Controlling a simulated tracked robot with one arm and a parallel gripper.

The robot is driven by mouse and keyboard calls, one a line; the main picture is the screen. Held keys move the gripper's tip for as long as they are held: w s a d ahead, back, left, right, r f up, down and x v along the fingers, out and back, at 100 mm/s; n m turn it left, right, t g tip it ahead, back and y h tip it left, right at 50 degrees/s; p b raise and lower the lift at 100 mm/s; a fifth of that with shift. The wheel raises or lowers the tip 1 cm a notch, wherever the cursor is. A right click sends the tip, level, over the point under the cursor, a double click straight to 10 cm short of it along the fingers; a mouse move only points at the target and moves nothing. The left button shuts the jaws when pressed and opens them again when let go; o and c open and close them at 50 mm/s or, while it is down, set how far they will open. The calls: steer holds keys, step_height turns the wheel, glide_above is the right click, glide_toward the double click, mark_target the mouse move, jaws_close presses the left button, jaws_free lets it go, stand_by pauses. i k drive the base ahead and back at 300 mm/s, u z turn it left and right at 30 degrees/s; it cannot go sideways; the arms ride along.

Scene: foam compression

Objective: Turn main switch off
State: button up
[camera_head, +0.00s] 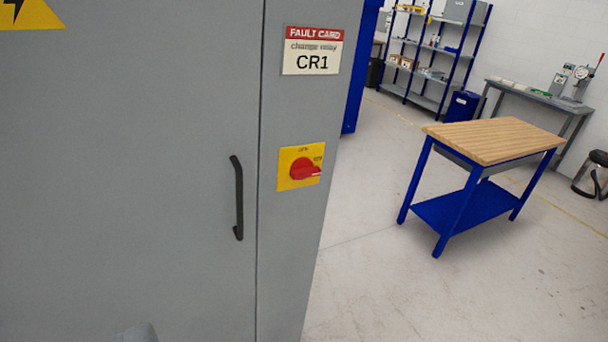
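The main switch (304,169) is a red rotary knob on a yellow square plate on the right part of the grey cabinet (150,130). Its handle points to the right, toward one of the plate's small labels; another label sits at the top of the plate. The lettering is too small to read surely. A black vertical door handle (238,198) is to the left of the switch. My gripper's fingers do not show. A small grey shape at the bottom edge left of centre cannot be identified surely.
A fault card (312,50) reading CR1 is above the switch. A wood-topped blue workbench (492,140) stands to the right on open floor. Blue shelves (435,55), a grey bench (540,98) and a stool (590,178) are farther back.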

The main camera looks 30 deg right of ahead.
mark_target(303, 168)
steer(key=k, duration=0.45)
steer(key=z, duration=0.5)
steer(key=i, duration=0.85)
steer(key=z, duration=0.65)
